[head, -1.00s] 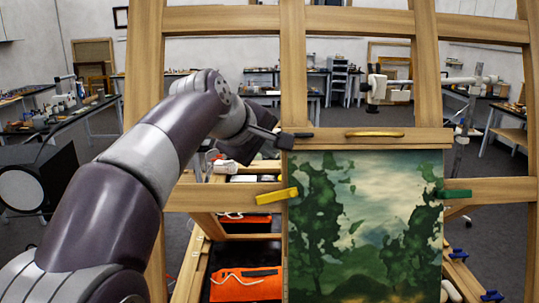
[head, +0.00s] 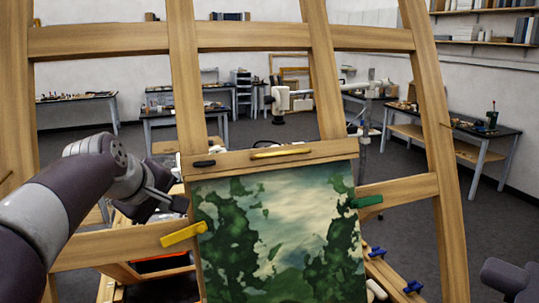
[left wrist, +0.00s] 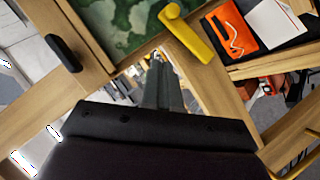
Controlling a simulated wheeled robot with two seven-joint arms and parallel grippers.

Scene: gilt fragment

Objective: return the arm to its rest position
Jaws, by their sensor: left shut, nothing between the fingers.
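My left arm comes in from the left in the head view. Its gripper (head: 177,204) is just left of the painting's upper left corner, below the black clip and above the yellow clip. In the left wrist view the two fingers (left wrist: 159,72) are together and empty, pointing toward the easel frame. The painting (head: 285,225), a green landscape, stands on the wooden easel (head: 185,80). A thin golden strip (head: 281,153) lies along the wooden bar at the painting's top. My right gripper is out of view; a dark arm part shows at the lower right edge.
The yellow clip (head: 183,235), black clip (head: 204,163) and green clip (head: 367,202) are close to the painting. Blue clips (head: 413,287) sit at lower right. An orange item (left wrist: 236,30) lies beyond the frame. Tables with tools stand far behind.

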